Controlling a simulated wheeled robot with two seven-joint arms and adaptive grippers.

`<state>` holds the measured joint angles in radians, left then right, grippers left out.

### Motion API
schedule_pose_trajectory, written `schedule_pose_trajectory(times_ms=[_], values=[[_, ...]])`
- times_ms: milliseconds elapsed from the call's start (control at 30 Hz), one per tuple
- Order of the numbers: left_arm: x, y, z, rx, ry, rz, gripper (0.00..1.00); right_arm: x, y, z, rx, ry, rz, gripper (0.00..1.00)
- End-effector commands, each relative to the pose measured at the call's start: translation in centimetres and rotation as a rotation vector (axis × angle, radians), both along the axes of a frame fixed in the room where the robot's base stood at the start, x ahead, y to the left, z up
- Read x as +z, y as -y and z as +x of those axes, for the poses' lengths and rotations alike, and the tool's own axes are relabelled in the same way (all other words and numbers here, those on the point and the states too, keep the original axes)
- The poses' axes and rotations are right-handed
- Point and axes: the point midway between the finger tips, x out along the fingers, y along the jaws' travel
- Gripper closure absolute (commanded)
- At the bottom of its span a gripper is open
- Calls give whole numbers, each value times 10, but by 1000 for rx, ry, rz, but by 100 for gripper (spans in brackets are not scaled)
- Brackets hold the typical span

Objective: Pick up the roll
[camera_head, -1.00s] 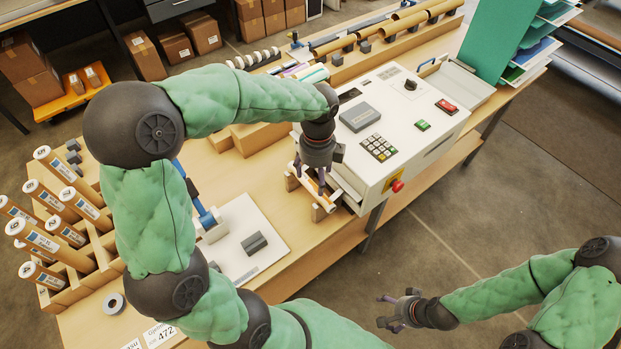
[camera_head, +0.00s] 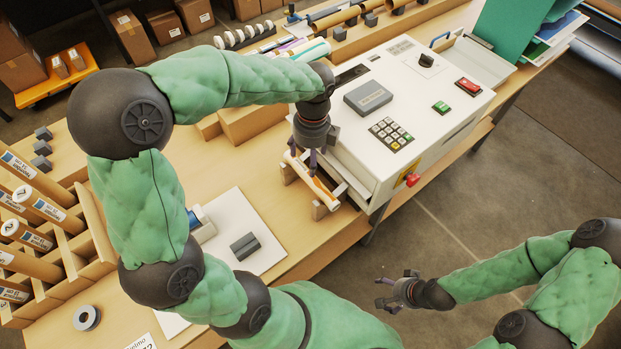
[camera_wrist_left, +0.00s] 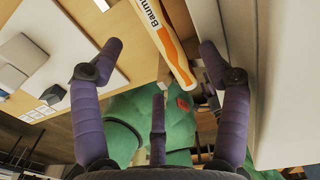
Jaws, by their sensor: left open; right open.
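In the left wrist view the roll (camera_wrist_left: 166,42) shows printed lettering and runs between the spread fingers. My left gripper (camera_head: 309,160) is open, pointing down just above the roll's far end. Its purple fingers (camera_wrist_left: 160,62) stand either side of the roll, with no clear contact visible. The gripper hides part of the roll in the head view. My right gripper (camera_head: 390,292) is open and empty, away from the table over the floor.
The laminator body stands close to the right of the left gripper. A wooden rack (camera_head: 92,240) of labelled tubes is at the left. A white board (camera_head: 238,215) with a grey block (camera_head: 245,246) and a tape roll (camera_head: 87,317) lie on the table.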

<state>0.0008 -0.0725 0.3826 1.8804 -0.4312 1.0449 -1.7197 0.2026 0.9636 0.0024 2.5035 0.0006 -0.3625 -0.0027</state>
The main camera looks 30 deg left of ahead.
Motion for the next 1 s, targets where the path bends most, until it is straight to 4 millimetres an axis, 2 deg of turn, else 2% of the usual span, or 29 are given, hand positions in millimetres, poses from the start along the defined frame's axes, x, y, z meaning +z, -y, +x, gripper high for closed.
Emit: schedule_pose_trajectory(times_ms=[33, 133, 467, 800, 1000], values=[[-10, 0, -1, 1, -2, 0, 24, -3, 0, 0, 0, 0, 0, 19], [-24, 0, -1, 0, -1, -1, 24, -6, 0, 0, 0, 0, 0, 19], [-42, 1, -4, 0, -1, -1, 24, -11, 0, 0, 0, 0, 0, 19], [-85, 3, -12, 0, -2, -1, 24, -25, 0, 0, 0, 0, 0, 19], [-86, 3, -12, 0, 1, -2, 24, -25, 0, 0, 0, 0, 0, 19]])
